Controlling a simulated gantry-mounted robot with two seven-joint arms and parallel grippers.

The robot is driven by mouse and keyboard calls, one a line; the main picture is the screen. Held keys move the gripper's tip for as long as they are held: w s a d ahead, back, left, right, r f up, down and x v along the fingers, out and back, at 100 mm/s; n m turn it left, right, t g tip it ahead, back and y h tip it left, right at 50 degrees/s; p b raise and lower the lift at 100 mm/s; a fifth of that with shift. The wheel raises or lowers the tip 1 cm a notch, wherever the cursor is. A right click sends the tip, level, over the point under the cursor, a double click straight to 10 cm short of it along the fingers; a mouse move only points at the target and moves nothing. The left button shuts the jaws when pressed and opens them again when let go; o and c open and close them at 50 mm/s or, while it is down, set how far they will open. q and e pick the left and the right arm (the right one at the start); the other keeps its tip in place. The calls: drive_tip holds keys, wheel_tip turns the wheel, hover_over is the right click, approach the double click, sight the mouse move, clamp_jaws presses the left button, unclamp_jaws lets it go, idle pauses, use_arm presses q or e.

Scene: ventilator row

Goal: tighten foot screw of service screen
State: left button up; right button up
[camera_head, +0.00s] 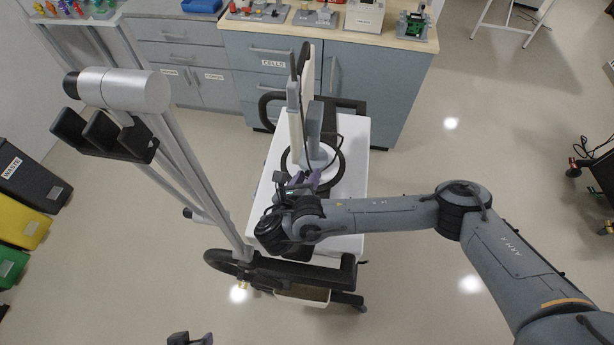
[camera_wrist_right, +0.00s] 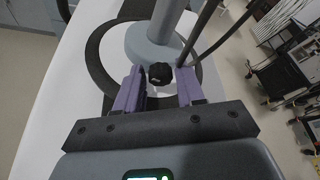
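The service screen (camera_head: 306,85) stands nearly edge-on on the white top of a wheeled cart. Its grey post rises from a round foot, whose base (camera_wrist_right: 140,45) shows in the right wrist view. The black foot screw (camera_wrist_right: 160,73) is a knob at the near side of that foot. My right gripper (camera_head: 305,181) reaches low over the cart to the foot. In the right wrist view its purple fingers (camera_wrist_right: 161,80) are apart, one on each side of the knob, with gaps showing. What seems to be my left gripper (camera_head: 191,339) barely shows at the bottom edge.
The white cart top (camera_head: 352,150) has a black ring and cables around the foot. A grey pole with a cylinder (camera_head: 123,90) rises at the left. A counter with drawers (camera_head: 270,65) is behind. Bins (camera_head: 30,180) stand at the far left. Floor right of the cart is clear.

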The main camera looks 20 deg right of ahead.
clamp_jaws()
drive_tip(key=shift+s+m+y+b, duration=0.1)
drive_tip(key=shift+m+y+b, duration=0.35)
drive_tip(key=shift+m, duration=0.25)
drive_tip(key=shift+d+f+m+t+y+b, duration=0.15)
drive_tip(key=shift+m+t+y+b, duration=0.3)
drive_tip(key=shift+m+b, duration=0.15)
drive_tip(key=m+y+b, duration=0.1)
drive_tip(key=m+b, duration=0.1)
drive_tip(key=b, duration=0.2)
drive_tip(key=m+t+y+b, duration=0.1)
drive_tip(key=m+b, duration=0.1)
drive_tip(key=b, duration=0.2)
drive_tip(key=m+t+y+b, duration=0.1)
drive_tip(key=m+b, duration=0.1)
drive_tip(key=b, duration=0.3)
drive_tip(key=shift+s+d+f, duration=0.15)
drive_tip(key=shift+s+d, duration=0.05)
drive_tip(key=shift+d, duration=0.1)
drive_tip(key=shift+r+m+t+y+b, duration=0.25)
drive_tip(key=shift+m+t+y+b, duration=0.1)
drive_tip(key=shift+b, duration=0.35)
